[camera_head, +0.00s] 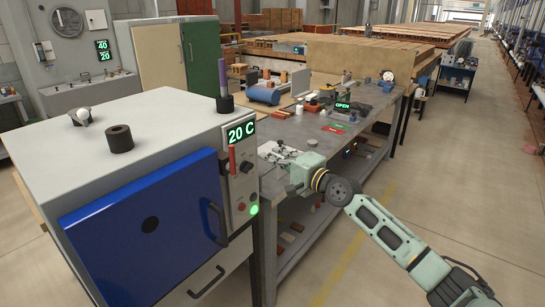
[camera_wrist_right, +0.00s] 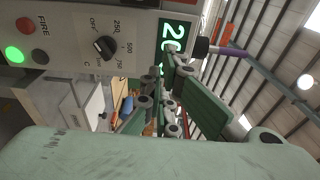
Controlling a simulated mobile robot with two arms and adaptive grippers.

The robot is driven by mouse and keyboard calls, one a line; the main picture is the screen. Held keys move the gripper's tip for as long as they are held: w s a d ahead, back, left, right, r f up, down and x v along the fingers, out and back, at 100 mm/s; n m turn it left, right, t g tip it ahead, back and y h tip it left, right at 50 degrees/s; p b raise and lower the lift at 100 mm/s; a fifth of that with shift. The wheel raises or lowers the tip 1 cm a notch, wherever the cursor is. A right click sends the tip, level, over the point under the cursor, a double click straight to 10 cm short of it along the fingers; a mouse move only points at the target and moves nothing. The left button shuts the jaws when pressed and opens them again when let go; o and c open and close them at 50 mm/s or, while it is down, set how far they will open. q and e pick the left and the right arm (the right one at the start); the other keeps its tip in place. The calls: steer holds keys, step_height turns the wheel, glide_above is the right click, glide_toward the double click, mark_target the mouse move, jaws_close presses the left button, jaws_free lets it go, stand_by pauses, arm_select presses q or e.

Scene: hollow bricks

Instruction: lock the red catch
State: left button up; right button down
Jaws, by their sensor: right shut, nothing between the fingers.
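The red catch (camera_head: 232,159) is a slim red bar standing upright on the grey control panel, beside the top right corner of the blue oven door (camera_head: 140,235). The door lies at the oven's front; I cannot tell whether it is fully closed. My right gripper (camera_head: 275,155) is to the right of the catch, apart from it, with its fingers toward the panel. In the right wrist view the shut, empty fingers (camera_wrist_right: 163,78) are in front of the panel, below the lit display (camera_wrist_right: 176,38). The catch is not clearly seen there. My left gripper is not in view.
The grey oven (camera_head: 75,155) carries a dark cylinder (camera_head: 120,139) on top. A workbench (camera_head: 345,150) with tools and a blue cylinder (camera_head: 262,95) stands behind my right gripper.

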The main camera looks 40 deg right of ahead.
mark_target(231, 159)
steer(key=w+a+p, duration=0.4)
steer(key=w+p, duration=0.1)
steer(key=shift+w+a, duration=0.35)
steer(key=shift+a, duration=0.05)
steer(key=shift+s, duration=0.1)
stand_by(0.5)
steer(key=shift+a+r+n+b, duration=0.1)
steer(key=shift+n+b, duration=0.45)
steer(key=shift+n, duration=0.25)
steer(key=shift+n+b, duration=0.3)
steer(key=shift+n, duration=0.2)
